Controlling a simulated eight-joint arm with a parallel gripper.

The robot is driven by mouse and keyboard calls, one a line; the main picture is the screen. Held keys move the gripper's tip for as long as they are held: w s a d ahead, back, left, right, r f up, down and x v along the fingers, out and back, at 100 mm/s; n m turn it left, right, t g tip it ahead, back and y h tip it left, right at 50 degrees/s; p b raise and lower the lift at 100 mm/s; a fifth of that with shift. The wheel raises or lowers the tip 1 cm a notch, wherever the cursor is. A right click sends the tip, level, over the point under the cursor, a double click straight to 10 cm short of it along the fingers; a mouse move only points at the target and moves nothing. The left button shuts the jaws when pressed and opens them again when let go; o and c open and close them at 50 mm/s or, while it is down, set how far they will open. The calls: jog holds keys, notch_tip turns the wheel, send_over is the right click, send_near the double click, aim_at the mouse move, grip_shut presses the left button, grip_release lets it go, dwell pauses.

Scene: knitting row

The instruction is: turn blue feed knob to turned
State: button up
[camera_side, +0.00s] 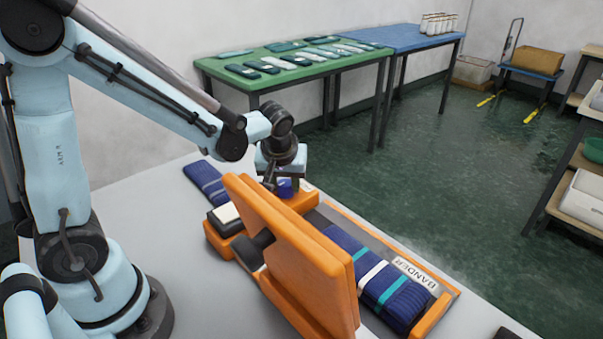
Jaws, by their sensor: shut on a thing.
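The blue feed knob (286,187) sits on the orange machine (304,201), toward its far end. My gripper (276,182) reaches down from above and is shut on the knob. Only part of the knob shows, because the gripper and the tall orange panel (300,255) cover some of it. I cannot tell from this view how far the knob is turned.
A striped blue knitted piece (375,277) lies in the machine's tray on the right. Another blue knit (206,182) lies on the grey table (140,205) behind. The orange panel stands close in front of my gripper. A green table (290,60) stands at the back.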

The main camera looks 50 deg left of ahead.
jog(key=m+t+h, duration=0.1)
jog(key=m, duration=0.3)
jog(key=shift+s+a, duration=0.1)
jog(key=shift+a, duration=0.05)
jog(key=m+h, duration=0.2)
jog(key=m, duration=0.2)
jog(key=shift+a, duration=0.1)
jog(key=m, duration=0.2)
jog(key=m+h, duration=0.1)
jog(key=m, duration=0.2)
jog(key=shift+a+h, duration=0.1)
jog(key=shift+h, duration=0.2)
jog(key=m+g+h, duration=0.1)
jog(key=m, duration=0.3)
jog(key=shift+a+m, duration=0.1)
jog(key=shift+m, duration=0.2)
jog(key=shift+h, duration=0.3)
jog(key=o, duration=1)
jog(key=shift+r, duration=0.15)
